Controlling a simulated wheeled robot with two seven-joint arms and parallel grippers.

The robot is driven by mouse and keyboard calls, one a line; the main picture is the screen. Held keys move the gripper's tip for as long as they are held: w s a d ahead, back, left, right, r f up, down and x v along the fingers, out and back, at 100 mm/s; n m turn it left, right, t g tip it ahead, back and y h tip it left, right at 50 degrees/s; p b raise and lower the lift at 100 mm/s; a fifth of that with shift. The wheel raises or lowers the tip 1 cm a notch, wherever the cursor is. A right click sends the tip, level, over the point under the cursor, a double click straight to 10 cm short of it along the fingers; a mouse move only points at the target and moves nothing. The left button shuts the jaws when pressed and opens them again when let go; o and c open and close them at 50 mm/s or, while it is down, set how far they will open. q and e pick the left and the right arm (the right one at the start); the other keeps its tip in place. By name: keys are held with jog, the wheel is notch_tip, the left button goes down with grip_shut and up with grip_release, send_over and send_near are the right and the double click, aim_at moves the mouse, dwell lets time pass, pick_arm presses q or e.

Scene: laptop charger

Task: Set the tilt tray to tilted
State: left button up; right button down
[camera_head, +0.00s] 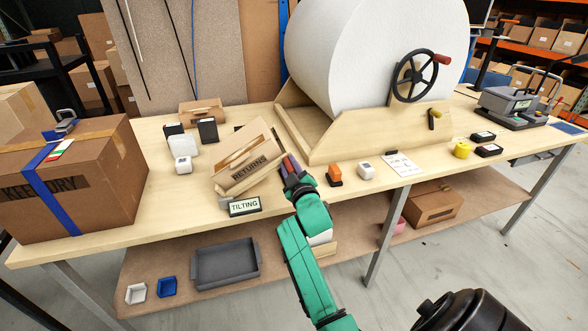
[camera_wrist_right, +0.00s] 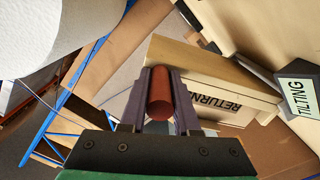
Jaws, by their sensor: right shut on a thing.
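The tilt tray (camera_head: 250,160) is a light wooden box marked RETURNS. It stands on the bench at a slant, its right side higher than its left, behind a small TILTING sign (camera_head: 244,206). In the right wrist view the tray (camera_wrist_right: 215,80) and the sign (camera_wrist_right: 297,97) show to the right. My right gripper (camera_head: 291,166) is at the tray's right side, shut on a red round handle (camera_wrist_right: 160,92) that lies between its two fingers. Where the handle joins the tray is hidden. My left gripper is not in view.
A large white roll (camera_head: 350,50) in a wooden cradle stands behind right, with a black handwheel (camera_head: 413,75). An orange-topped block (camera_head: 335,175) and a white block (camera_head: 366,171) stand right of my gripper. A big cardboard box (camera_head: 100,180) fills the left end.

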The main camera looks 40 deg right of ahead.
jog(key=shift+w+a+r+n+p, duration=0.2)
jog(key=shift+a+r+n, duration=0.25)
jog(key=shift+r, duration=0.3)
jog(key=shift+w+a+r+n+p, duration=0.15)
jog(key=shift+a+r+n+p, duration=0.25)
jog(key=shift+r, duration=0.35)
jog(key=shift+w+a+r+n+p, duration=0.15)
jog(key=shift+a+r+n, duration=0.3)
jog(key=shift+r, duration=0.3)
jog(key=shift+a, duration=0.1)
jog(key=c, duration=0.7)
grip_release()
jog(key=shift+o, duration=0.2)
jog(key=shift+f, duration=0.2)
jog(key=shift+f, duration=0.1)
